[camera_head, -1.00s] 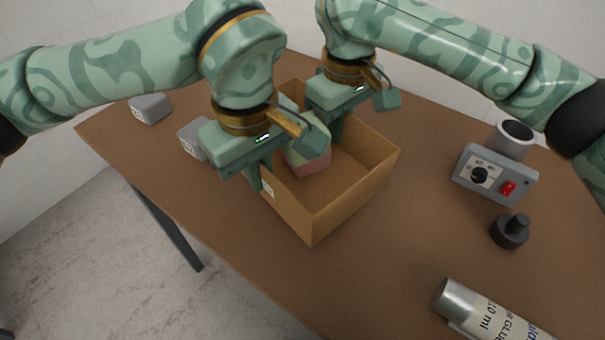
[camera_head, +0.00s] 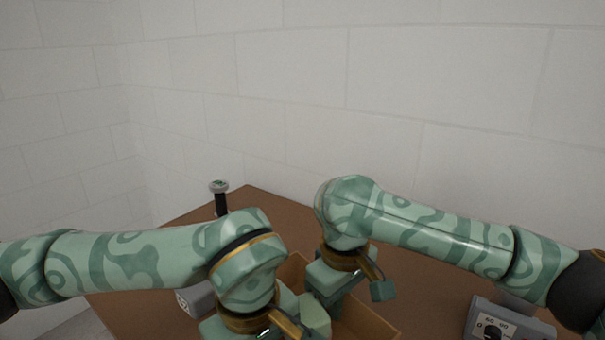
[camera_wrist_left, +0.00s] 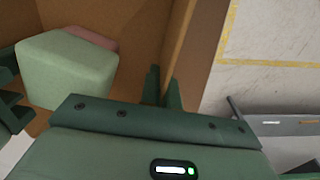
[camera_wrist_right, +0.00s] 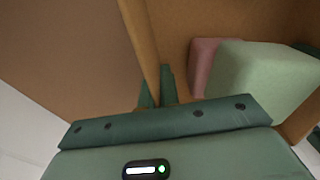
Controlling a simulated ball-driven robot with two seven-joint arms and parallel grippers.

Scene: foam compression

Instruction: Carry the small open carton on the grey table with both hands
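The open brown carton (camera_head: 377,322) is at the bottom of the head view, mostly hidden by my arms and cut off by the frame edge. A pale green block (camera_wrist_left: 68,68) and a pink one (camera_wrist_left: 92,38) lie inside it. The green block also shows in the right wrist view (camera_wrist_right: 262,82). My left gripper (camera_wrist_left: 164,88) has its fingers closed on either side of one carton wall. My right gripper (camera_head: 334,308) has its fingers on the opposite wall, seen in the right wrist view (camera_wrist_right: 157,90). The fingertips are low in the carton or hidden.
The tabletop (camera_head: 425,285) looks brown. A grey block (camera_head: 190,300) sits left of the carton, and a dark post with a round top (camera_head: 220,197) stands at the back corner. A grey dial box (camera_head: 510,318) is at the right. A white block wall rises behind.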

